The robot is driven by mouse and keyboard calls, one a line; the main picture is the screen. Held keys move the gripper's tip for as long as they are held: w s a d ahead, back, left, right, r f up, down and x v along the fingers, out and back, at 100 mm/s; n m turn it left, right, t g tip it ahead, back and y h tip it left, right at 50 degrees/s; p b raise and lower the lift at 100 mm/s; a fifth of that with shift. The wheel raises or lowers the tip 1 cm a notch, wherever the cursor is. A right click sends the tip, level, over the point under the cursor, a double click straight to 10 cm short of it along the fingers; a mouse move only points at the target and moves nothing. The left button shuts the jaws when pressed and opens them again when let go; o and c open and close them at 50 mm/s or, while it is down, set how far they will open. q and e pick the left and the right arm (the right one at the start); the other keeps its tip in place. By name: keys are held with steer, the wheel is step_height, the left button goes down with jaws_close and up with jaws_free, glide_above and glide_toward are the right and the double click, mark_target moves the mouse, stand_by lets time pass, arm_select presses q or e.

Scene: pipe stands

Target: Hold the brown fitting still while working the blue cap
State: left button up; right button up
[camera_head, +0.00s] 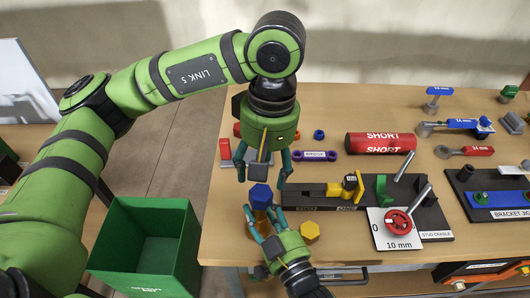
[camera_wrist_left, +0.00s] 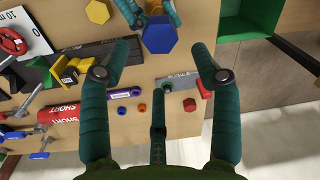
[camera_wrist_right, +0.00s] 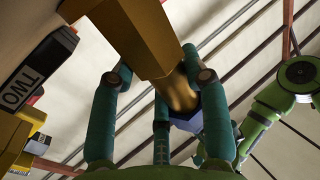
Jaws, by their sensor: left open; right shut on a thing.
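The blue hexagonal cap (camera_head: 260,194) sits on top of the brown fitting (camera_head: 262,214), which stands upright near the table's front left. My right gripper (camera_head: 264,229) is shut on the fitting below the cap. In the right wrist view the fitting (camera_wrist_right: 135,38) passes between its fingers, and the cap (camera_wrist_right: 187,124) is partly hidden behind them. My left gripper (camera_head: 261,178) points down just above the cap, open and empty. In the left wrist view the cap's top (camera_wrist_left: 160,36) lies ahead of its spread fingertips, apart from them.
A yellow hexagonal piece (camera_head: 309,232) lies right of my right gripper. A black holder (camera_head: 305,195) with yellow parts and a gauge plate with a red handwheel (camera_head: 398,221) stand further right. A red cylinder (camera_head: 380,143) lies behind. A green bin (camera_head: 148,240) stands left of the table.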

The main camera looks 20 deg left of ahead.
arm_select(q)
step_height(320, 180, up, 12)
steer(key=shift+w+d, duration=0.25)
steer(key=shift+d, duration=0.15)
arm_select(e)
steer(key=shift+f, duration=0.4)
arm_select(q)
steer(key=shift+f, duration=0.1)
arm_select(e)
steer(key=o, duration=1.4)
steer(key=shift+c, duration=0.2)
arm_select(q)
steer(key=shift+w, duration=0.1)
arm_select(e)
steer(key=shift+r, duration=0.15)
steer(key=v, duration=1.2)
